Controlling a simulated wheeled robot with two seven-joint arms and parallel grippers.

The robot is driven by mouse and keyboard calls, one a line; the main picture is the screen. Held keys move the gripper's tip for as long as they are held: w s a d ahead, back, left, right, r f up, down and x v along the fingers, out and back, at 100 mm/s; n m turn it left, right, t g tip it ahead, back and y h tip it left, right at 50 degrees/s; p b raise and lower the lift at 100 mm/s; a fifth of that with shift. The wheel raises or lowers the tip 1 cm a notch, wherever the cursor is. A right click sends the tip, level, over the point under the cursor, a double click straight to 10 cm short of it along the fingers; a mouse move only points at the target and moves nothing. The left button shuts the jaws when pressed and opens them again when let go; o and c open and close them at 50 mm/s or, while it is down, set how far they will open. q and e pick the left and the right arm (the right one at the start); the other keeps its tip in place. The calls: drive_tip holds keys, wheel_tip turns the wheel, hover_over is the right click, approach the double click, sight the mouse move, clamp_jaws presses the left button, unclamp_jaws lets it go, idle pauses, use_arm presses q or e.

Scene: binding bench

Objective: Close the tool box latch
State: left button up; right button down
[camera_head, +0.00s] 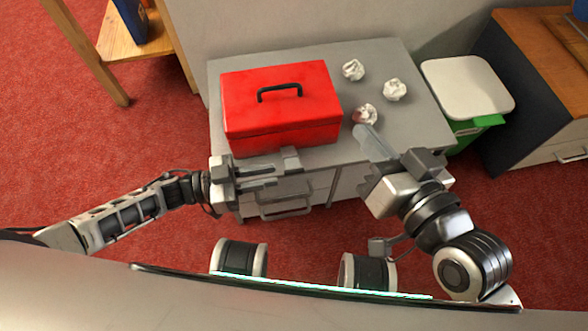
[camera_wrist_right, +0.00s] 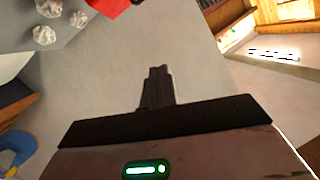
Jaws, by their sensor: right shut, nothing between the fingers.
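The red tool box (camera_head: 282,106) with a black lid handle (camera_head: 279,91) stands on the grey cabinet top, its lid down. A red corner of it also shows at the top of the right wrist view (camera_wrist_right: 108,7). I cannot make out the latch; my left gripper partly covers the area before the front face. My left gripper (camera_head: 265,177) is in front of the box's lower left front, its fingers apart and nothing seen between them. My right gripper (camera_head: 372,143) is right of the box's front corner, shut and empty; its joined fingers show in the wrist view (camera_wrist_right: 157,88).
Crumpled paper balls (camera_head: 353,70), (camera_head: 395,90), (camera_head: 367,114) lie right of the box; the nearest is by my right fingertips. A white-lidded green bin (camera_head: 468,87) stands right of the grey cabinet (camera_head: 387,53). Drawer handles (camera_head: 285,211) face me below the top.

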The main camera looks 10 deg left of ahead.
sight(294, 170)
use_arm(q)
drive_tip(key=b+x, duration=0.1)
drive_tip(key=x, duration=0.5)
drive_tip(key=shift+d, duration=0.35)
clamp_jaws()
